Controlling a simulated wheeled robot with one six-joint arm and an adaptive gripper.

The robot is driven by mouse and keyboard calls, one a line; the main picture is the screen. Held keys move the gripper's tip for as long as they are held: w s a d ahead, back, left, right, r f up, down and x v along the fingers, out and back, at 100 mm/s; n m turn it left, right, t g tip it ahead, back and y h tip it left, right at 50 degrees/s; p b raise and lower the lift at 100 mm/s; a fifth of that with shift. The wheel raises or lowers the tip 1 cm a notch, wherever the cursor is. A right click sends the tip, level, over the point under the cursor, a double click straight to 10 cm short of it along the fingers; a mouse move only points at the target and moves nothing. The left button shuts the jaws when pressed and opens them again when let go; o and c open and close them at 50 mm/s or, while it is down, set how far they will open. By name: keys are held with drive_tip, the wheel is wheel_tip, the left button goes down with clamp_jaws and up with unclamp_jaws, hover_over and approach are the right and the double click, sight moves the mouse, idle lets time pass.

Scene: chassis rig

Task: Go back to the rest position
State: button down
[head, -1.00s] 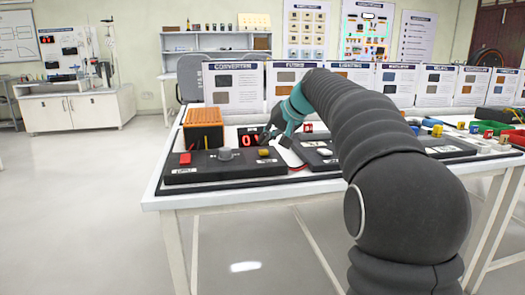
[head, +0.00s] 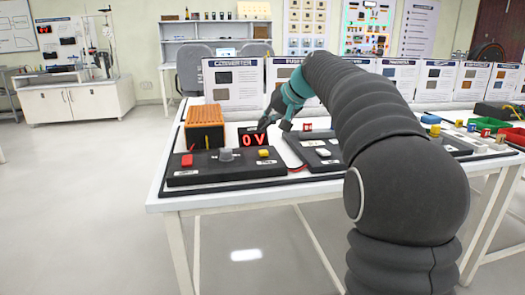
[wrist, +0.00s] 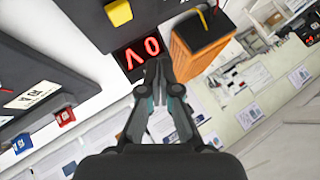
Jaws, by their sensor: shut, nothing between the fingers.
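My gripper (head: 272,124) is at the end of my dark ribbed arm, above the work table, just beside the red "0 V" display (head: 255,140). In the wrist view my gripper (wrist: 159,66) has its fingertips together with nothing between them, and the display (wrist: 138,56) shows just past the tips. An orange ribbed block (head: 205,114) stands to the left, also seen in the wrist view (wrist: 198,48). The black panel (head: 230,168) in front carries a red switch (head: 187,160), a grey knob (head: 225,155) and a yellow button (head: 264,153).
A second black panel (head: 310,151) lies right of the display. Poster boards (head: 231,82) stand along the table's back. Colored trays (head: 488,125) and small parts are at the right. The floor (head: 90,200) left of the table is clear.

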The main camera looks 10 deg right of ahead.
drive_tip(key=shift+s, duration=0.15)
drive_tip(key=s+a+f+g+h, duration=0.1)
drive_tip(key=s+f, duration=0.2)
drive_tip(key=s, duration=0.7)
drive_tip(key=s+a+f+h, duration=0.1)
drive_tip(key=s+f+h, duration=0.1)
drive_tip(key=s, duration=0.7)
drive_tip(key=s+f+n+h, duration=0.1)
drive_tip(key=s+f, duration=0.6)
drive_tip(key=s, duration=0.3)
drive_tip(key=s+d+f+h, duration=0.1)
drive_tip(key=s+f, duration=0.7)
drive_tip(key=s, duration=0.2)
drive_tip(key=shift+s+d+f+n+g, duration=0.15)
drive_tip(key=shift+s+n+g, duration=0.25)
